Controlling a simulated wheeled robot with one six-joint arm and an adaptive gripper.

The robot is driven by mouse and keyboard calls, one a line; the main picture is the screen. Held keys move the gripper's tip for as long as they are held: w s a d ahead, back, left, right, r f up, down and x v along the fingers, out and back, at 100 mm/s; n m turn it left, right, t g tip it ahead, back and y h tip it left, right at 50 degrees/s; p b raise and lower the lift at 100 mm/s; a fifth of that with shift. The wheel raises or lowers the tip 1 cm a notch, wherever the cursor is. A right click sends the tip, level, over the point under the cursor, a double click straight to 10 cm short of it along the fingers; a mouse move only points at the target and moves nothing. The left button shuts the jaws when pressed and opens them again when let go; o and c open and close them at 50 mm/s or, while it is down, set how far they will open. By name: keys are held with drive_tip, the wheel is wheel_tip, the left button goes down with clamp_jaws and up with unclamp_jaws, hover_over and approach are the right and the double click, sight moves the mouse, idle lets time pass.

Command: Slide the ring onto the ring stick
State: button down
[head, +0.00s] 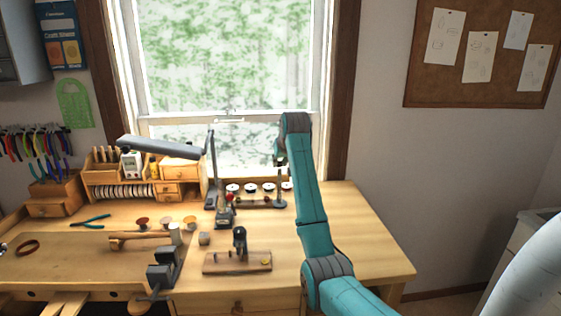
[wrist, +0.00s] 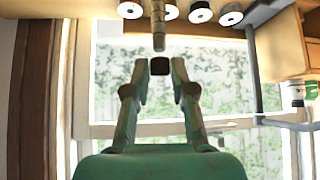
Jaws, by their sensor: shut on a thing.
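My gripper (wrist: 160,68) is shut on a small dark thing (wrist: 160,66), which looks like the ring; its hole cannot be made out. In the head view my gripper (head: 278,160) is small and partly hidden by my arm, above the back of the bench. The ring stick (head: 281,187) stands upright on a dark round base just below it. In the wrist view the ring stick (wrist: 158,27) comes down from the top edge, its end close to the dark thing with a narrow gap in the picture. Their depth apart cannot be told.
White spools (head: 251,188) line the back, left of the stick. A lamp (head: 160,147) with an upright post (head: 212,170) stands further left. A clamp on a wooden board (head: 237,262) sits in front. The bench's right side (head: 370,240) is clear. A window is behind.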

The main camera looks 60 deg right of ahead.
drive_tip(key=shift+f, duration=1.45)
drive_tip(key=c, duration=0.9)
unclamp_jaws()
drive_tip(key=v, duration=1.2)
